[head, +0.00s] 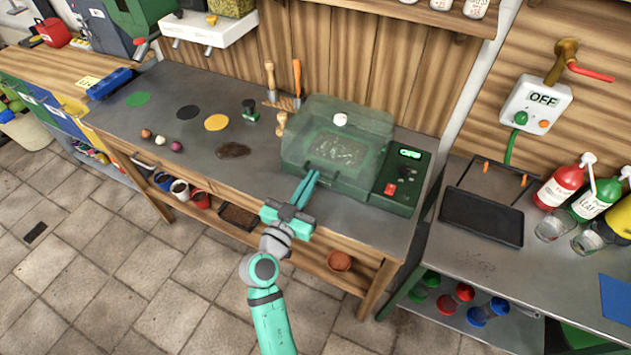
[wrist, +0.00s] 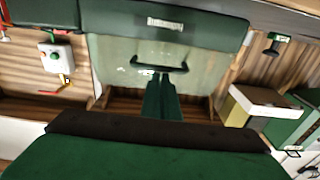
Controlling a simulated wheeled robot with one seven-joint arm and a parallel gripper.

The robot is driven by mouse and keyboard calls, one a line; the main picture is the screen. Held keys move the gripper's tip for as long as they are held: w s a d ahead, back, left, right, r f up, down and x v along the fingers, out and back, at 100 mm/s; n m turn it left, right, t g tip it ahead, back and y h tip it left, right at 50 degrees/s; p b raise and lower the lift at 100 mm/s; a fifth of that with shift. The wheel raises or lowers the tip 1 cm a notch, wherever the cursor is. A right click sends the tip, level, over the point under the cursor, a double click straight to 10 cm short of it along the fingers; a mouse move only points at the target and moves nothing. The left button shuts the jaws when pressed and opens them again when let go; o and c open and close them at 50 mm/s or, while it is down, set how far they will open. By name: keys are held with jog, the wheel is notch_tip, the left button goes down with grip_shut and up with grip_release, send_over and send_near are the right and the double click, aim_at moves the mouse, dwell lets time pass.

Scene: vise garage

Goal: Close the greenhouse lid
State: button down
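The greenhouse is a dark green box (head: 348,188) with a see-through lid (head: 378,121) on the workbench. Soil shows through the lid. I cannot tell the lid's exact angle. In the wrist view, which looks upside down, the clear panel of the lid (wrist: 115,75) faces me and carries a dark bar handle (wrist: 182,68). My gripper (head: 315,174) is at the front of the greenhouse, with its fingers close together and pointing at it. In the wrist view the fingertips (wrist: 160,74) overlap the middle of the handle; I cannot tell whether they touch it. Nothing shows between the fingers.
A control panel (head: 403,172) with a lit display and red switch is at the greenhouse's right. A black tray (head: 482,218) and bottles stand on the right bench. Hand tools (head: 283,98) stand behind left. The bench left of the greenhouse has small items and open room.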

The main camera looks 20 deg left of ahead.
jog(key=s+f, duration=0.1)
jog(key=s, duration=0.8)
jog(key=shift+f, duration=0.1)
